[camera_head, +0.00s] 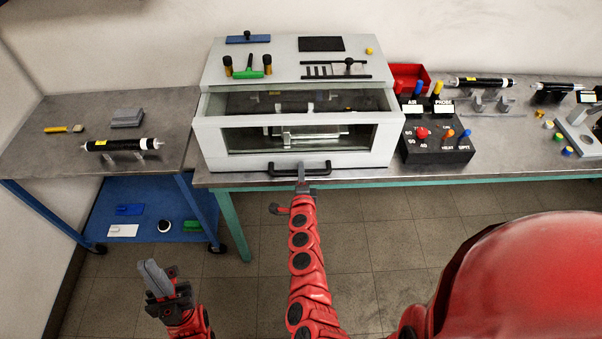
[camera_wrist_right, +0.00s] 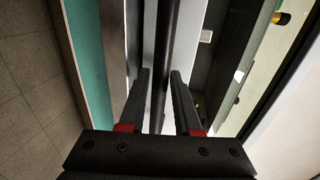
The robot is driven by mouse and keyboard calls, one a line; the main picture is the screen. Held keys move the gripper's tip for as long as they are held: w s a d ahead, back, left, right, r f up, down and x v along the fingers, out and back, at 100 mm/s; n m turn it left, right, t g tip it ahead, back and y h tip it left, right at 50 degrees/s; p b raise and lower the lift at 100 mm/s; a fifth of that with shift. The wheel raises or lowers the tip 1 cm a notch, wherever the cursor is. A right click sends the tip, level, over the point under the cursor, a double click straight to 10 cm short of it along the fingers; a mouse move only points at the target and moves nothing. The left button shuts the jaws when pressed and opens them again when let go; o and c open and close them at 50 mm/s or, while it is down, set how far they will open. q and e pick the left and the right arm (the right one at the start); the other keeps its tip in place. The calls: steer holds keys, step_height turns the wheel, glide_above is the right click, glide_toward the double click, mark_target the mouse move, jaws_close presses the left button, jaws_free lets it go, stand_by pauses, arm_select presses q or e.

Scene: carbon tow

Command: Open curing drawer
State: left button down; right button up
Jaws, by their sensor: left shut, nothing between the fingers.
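My right gripper (camera_head: 301,177) is at the middle of the handle. In the right wrist view, the handle bar (camera_wrist_right: 164,40) runs between the fingers of the right gripper (camera_wrist_right: 161,75), which stand apart with a visible gap beside the bar. My left gripper (camera_head: 152,268) is shut and empty, low at the left over the floor, away from the cabinet.
A black control box (camera_head: 440,150) with knobs and a red bin (camera_head: 411,76) stand right of the cabinet. A cart (camera_head: 50,165) at the left holds a black tube (camera_head: 115,145). Several small items lie on the cabinet top (camera_head: 290,68). The floor before the bench is clear.

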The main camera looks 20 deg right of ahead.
jaws_close()
stand_by(1.1)
